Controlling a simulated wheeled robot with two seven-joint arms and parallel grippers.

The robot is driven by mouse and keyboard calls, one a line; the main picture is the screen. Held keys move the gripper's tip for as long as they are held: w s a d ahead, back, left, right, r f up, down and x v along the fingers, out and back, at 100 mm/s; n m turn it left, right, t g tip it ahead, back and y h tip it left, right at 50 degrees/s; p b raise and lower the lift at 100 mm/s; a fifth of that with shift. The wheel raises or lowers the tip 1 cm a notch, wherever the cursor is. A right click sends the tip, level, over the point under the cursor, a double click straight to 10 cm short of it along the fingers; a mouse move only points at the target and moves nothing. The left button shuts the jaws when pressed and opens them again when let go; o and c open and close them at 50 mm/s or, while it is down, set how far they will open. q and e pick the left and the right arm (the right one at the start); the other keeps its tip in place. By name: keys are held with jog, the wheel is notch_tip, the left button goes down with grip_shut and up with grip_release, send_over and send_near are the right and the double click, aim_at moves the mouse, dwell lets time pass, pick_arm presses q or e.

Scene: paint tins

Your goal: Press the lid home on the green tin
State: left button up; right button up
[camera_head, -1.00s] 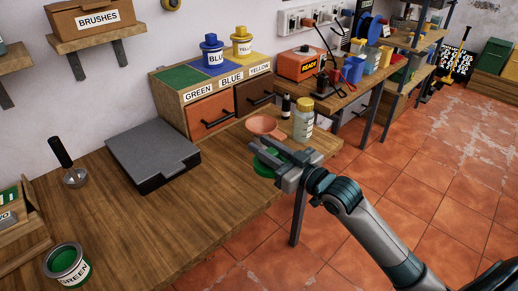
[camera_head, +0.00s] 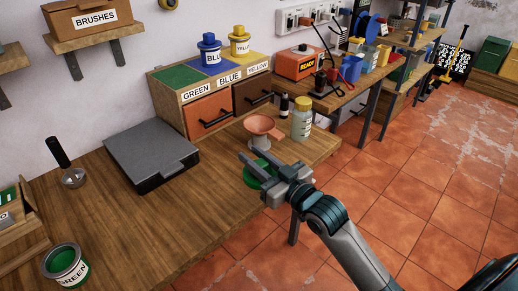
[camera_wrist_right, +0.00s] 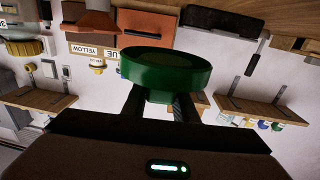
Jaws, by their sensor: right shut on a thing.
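The green tin (camera_head: 68,268) stands upright on the bench at the lower left of the head view, labelled GREEN. Its top is open and shows green paint. My right gripper (camera_head: 258,173) is shut on the green lid (camera_head: 252,180), a round disc partly hidden by the fingers, over the bench's front right part. In the right wrist view the lid (camera_wrist_right: 166,72) sits across the two fingers. The lid is well to the right of the tin, apart from it. My left gripper is not in view.
A dark grey flat box (camera_head: 152,157) lies on the wooden bench (camera_head: 165,225) between tin and lid. A pink funnel (camera_head: 262,128) and a yellow-capped jar (camera_head: 302,122) stand behind my right gripper. The bench's front middle is clear.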

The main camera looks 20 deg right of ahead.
aim_at(248, 180)
jog(key=s+a+h, duration=0.1)
jog(key=s+a+f+m+h, duration=0.1)
jog(key=shift+s+a+m+t, duration=0.2)
jog(key=shift+a+m+t, duration=0.1)
jog(key=shift+a, duration=0.1)
jog(key=shift+s+a+m+h, duration=0.3)
jog(key=shift+s+m+h, duration=0.25)
jog(key=shift+h, duration=0.45)
jog(key=shift+s+m+h, duration=0.25)
jog(key=shift+s+h, duration=0.25)
